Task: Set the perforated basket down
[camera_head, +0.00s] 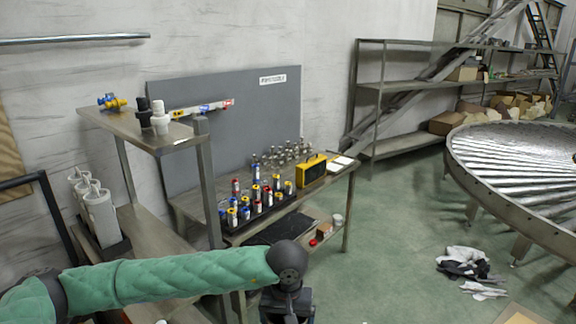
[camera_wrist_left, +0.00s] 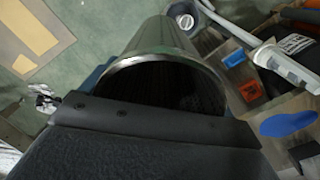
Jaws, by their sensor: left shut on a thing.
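My left arm, in a green sleeve, comes in from the left in the head view, and its wrist ends at the bottom centre with the left gripper (camera_head: 287,304) pointing down, partly cut off by the frame. In the left wrist view a shiny round metal vessel with an open mouth, the basket (camera_wrist_left: 168,55), sits right against the dark gripper body. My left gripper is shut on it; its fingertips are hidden. My right gripper is not in view.
A metal bench (camera_head: 345,178) holds a rack of coloured vials (camera_head: 255,204) and a yellow-black device (camera_head: 312,170). A black mat (camera_head: 268,230) lies on its lower shelf. A roller turntable (camera_head: 515,165) stands right; cloths (camera_head: 468,262) lie on open green floor.

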